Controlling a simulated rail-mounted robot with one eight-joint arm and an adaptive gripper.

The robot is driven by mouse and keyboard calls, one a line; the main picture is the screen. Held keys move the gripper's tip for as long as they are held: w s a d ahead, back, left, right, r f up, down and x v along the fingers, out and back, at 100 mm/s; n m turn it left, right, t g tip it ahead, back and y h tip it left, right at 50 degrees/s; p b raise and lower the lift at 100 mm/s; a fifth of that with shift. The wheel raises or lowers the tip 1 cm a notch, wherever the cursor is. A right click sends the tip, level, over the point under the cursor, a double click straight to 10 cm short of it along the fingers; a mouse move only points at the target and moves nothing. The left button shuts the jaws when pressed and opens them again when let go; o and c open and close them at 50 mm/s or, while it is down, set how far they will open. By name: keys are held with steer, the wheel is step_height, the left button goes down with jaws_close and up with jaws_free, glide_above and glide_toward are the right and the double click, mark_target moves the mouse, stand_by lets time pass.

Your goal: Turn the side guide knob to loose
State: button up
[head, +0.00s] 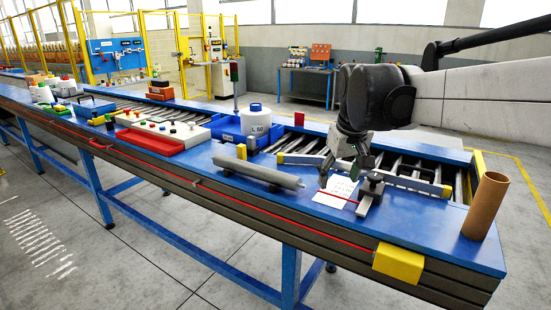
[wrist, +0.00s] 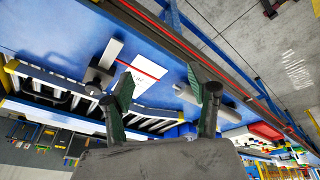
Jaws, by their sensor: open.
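The side guide is a long pale rail (head: 415,184) with yellow ends along the roller conveyor. A grey metal bracket (head: 367,199) joins it at the front, with a small dark knob (head: 375,177) on top. The bracket (wrist: 110,52) and knob (wrist: 93,88) also show left of my fingers in the wrist view. The knob's exact setting is too small to read. My gripper (head: 344,172) is open and empty, pointing down just left of the knob. In the wrist view my gripper (wrist: 160,87) has its green-padded fingers spread apart, with the left finger nearer the knob.
A white printed card (head: 335,192) lies beside the bracket, crossed by a red line. A grey roller (head: 258,172) lies left of it. A brown cardboard tube (head: 486,205) stands at the right end. A yellow block (head: 398,263) sits at the front edge. A blue bin (head: 228,129) is farther left.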

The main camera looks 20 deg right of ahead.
steer(key=w+d+r+g+p, duration=0.2)
steer(key=w+d+r+p, duration=0.25)
steer(key=w+d, duration=0.5)
steer(key=g+p, duration=0.1)
steer(key=p, duration=0.2)
glide_toward(375, 176)
steer(key=shift+y, duration=0.4)
steer(key=f, duration=0.9)
steer(key=shift+w+d+f+p, duration=0.1)
steer(key=shift+d+f+p, duration=0.1)
steer(key=shift+d+p, duration=0.15)
steer(key=c, duration=1.2)
